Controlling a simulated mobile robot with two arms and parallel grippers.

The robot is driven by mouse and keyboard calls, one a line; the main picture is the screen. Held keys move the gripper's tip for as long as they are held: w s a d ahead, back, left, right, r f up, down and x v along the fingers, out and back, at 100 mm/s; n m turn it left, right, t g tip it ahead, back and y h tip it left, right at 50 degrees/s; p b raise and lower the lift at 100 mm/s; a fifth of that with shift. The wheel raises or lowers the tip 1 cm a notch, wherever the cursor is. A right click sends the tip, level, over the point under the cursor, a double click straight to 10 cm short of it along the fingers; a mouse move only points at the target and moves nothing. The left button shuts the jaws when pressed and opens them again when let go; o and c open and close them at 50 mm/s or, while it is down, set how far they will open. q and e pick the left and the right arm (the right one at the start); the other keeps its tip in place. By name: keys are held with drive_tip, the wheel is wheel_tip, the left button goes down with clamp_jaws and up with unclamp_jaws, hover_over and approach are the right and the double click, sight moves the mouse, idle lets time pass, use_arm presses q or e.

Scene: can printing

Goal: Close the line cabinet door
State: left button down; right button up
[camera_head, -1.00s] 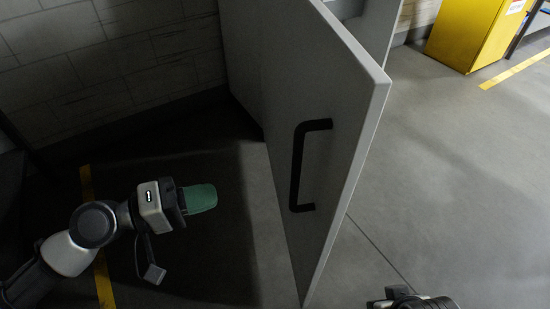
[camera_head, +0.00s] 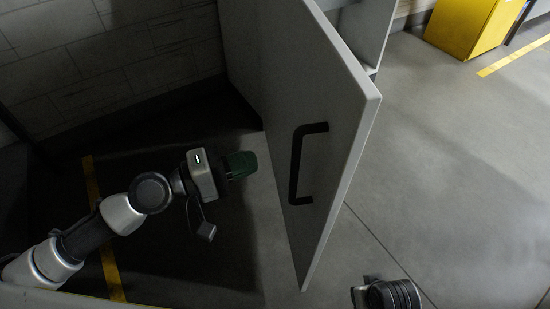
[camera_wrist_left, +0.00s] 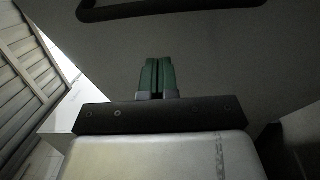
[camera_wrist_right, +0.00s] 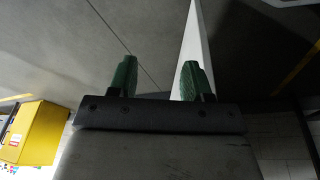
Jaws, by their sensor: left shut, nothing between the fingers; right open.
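The line cabinet door (camera_head: 335,150) is a grey panel standing open, with a dark bar handle (camera_head: 297,165) on the face toward my left arm. My left gripper (camera_head: 244,165) has green fingers that are shut and empty, a little left of the door and its handle. In the left wrist view the shut fingers (camera_wrist_left: 155,76) point at the door face, below the handle (camera_wrist_left: 160,9); I cannot tell whether they touch. My right gripper (camera_wrist_right: 156,80) is open and empty. In the head view only part of my right arm shows, at the bottom, right of the door.
The cabinet's side (camera_head: 366,30) shows behind the door. A yellow cabinet (camera_head: 470,25) stands at the far right, with a yellow floor line (camera_head: 512,59) near it. The floor right of the door is clear. A tiled wall (camera_head: 120,45) bounds the left side.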

use_arm(q)
drive_tip(key=shift+s+d+p, duration=0.15)
drive_tip(key=shift+d+p, duration=0.7)
drive_tip(key=shift+d, duration=0.55)
drive_tip(key=shift+s+d+p, duration=0.1)
drive_tip(key=shift+d+p, duration=0.75)
drive_tip(key=shift+d, duration=0.5)
use_arm(e)
drive_tip(key=s+f, duration=0.3)
drive_tip(key=f, duration=0.9)
drive_tip(key=shift+s+d+f+g, duration=0.2)
drive_tip(key=shift+s+g, duration=0.15)
drive_tip(key=shift+g, duration=0.05)
use_arm(q)
drive_tip(key=shift+d, duration=0.1)
